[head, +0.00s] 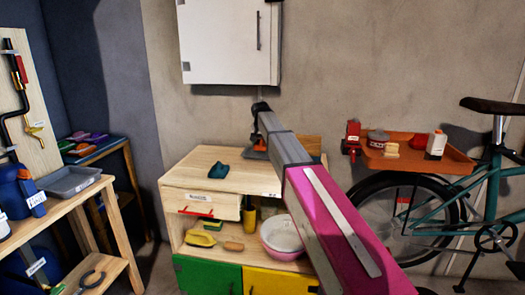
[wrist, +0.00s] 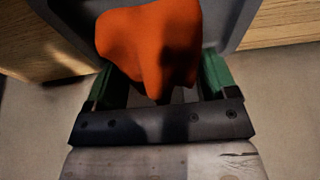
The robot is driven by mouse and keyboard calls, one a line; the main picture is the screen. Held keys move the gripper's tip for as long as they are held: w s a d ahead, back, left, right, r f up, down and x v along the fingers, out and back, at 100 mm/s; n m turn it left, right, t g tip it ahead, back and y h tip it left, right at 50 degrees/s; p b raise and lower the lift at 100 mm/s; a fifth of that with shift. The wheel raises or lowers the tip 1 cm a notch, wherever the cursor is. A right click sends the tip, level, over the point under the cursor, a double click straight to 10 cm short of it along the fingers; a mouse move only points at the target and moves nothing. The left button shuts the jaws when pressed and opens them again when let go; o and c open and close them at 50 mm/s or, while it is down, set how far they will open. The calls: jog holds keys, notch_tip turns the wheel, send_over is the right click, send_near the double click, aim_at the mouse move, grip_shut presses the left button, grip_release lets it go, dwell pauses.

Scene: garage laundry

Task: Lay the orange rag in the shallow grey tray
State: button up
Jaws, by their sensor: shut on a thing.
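My gripper (wrist: 160,92) is shut on the orange rag (wrist: 150,45), which bunches up between its green fingers. In the head view a small part of the rag (head: 260,147) shows beside my arm, above the back of the wooden cabinet top. In the wrist view a grey surface with raised edges (wrist: 226,22) lies behind the rag, with wood on both sides.
A dark teal cloth (head: 222,173) lies on the cabinet top (head: 205,160). A white bowl (head: 282,238), a yellow scoop and a brush sit on the shelf below. A white wall cabinet (head: 228,42) hangs above. An orange shelf (head: 415,155) and a bicycle (head: 470,200) stand at the right.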

aim_at(262, 155)
jog(key=shift+f, duration=2)
jog(key=o, duration=0.8)
jog(key=shift+f, duration=0.15)
jog(key=v, duration=1.2)
